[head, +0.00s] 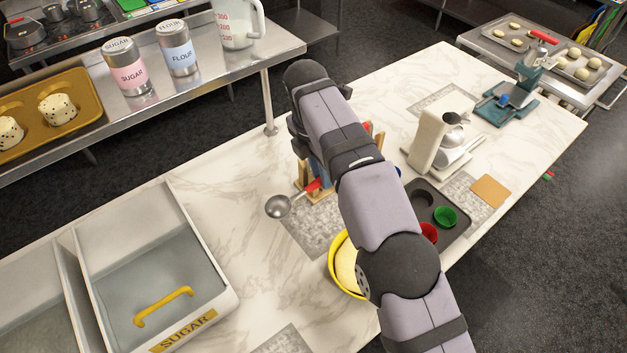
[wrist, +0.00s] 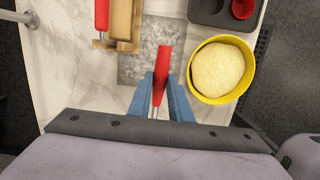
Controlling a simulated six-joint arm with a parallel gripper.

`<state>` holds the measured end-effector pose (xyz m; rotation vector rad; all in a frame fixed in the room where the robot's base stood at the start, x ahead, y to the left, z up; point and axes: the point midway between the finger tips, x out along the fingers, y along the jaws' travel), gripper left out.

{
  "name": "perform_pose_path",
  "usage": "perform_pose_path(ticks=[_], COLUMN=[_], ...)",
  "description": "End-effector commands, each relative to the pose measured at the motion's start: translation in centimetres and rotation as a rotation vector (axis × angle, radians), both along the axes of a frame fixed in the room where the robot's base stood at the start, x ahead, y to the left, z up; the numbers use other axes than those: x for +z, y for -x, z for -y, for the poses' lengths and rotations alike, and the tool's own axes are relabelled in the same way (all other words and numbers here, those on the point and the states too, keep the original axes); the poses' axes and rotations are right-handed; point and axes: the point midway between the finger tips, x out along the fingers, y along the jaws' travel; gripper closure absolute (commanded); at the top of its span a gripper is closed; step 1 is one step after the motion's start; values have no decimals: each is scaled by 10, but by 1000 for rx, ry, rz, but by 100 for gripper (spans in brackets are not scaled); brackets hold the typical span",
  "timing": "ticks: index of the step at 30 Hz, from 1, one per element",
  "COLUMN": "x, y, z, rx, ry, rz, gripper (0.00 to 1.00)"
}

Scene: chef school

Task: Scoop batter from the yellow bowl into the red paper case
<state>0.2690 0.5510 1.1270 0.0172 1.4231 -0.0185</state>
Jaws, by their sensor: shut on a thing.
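My gripper (wrist: 163,88) has its blue fingers closed on the red handle of a scoop (wrist: 163,62). In the head view the scoop's steel bowl (head: 277,207) sticks out to the left of my arm, apart from the yellow bowl. The yellow bowl (head: 334,265) is partly hidden by my arm; in the wrist view it (wrist: 206,98) lies right of the gripper. Pale batter (wrist: 222,70) fills much of it. The red paper case (head: 429,233) sits in a dark muffin tray (head: 462,222); it also shows at the wrist view's top edge (wrist: 243,8).
A green case (head: 445,216) shares the tray. A wooden rack (wrist: 127,22) with another red-handled tool (wrist: 102,14) stands near the gripper. A white scale-like device (head: 437,140) stands behind the tray. A sugar bin (head: 203,265) is at left. Marble between bin and scoop is clear.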

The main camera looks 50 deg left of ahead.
Motion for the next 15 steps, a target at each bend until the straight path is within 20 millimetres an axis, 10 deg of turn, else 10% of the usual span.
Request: perform_pose_path(ticks=[15], x=[55], y=[-21], z=[35], rx=[-54], ry=[5], rz=[70], gripper=[100])
